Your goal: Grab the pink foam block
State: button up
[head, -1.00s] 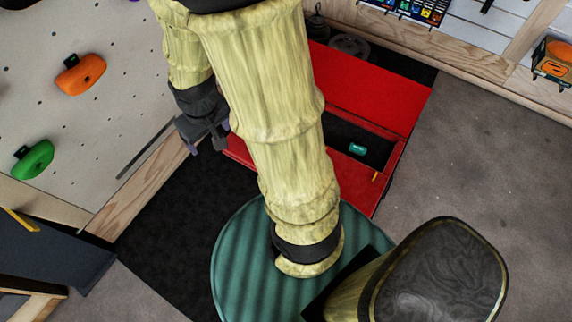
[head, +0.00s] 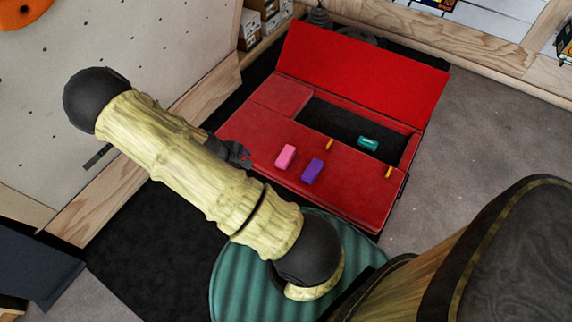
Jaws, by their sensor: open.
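The pink foam block (head: 285,156) lies on the red surface of an open red box (head: 350,190), left of a purple block (head: 312,171). My gripper (head: 243,156) shows as a dark shape at the box's left edge, left of the pink block and apart from it in the picture. It is open, and nothing shows between its fingers. My arm hides part of the gripper, and its height above the box is hard to tell.
A teal block (head: 368,143) lies in the box's dark open compartment. The raised red lid (head: 365,75) stands behind. A climbing wall (head: 165,50) rises at the left. Grey floor at the right is clear.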

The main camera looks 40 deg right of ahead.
jog(key=w+d+f+n+t+h+b, duration=0.1)
jog(key=w+d+f+n+h+b, duration=0.1)
jog(key=d+f+n+b, duration=0.2)
jog(key=w+d+f+n+t+h+b, duration=0.2)
jog(key=d+f+n+b, duration=0.3)
jog(key=f+b, duration=0.6)
jog(key=w+d+f+n+t+h+b, duration=0.2)
jog(key=f+b, duration=0.6)
jog(key=f, duration=0.7)
jog(key=w+d+n+h, duration=0.1)
jog(key=d+n, duration=0.1)
jog(key=n, duration=0.1)
jog(key=shift+w+d+f+n+h, duration=0.15)
jog(key=shift+w+f+n+h, duration=0.15)
jog(key=shift+w+f, duration=0.1)
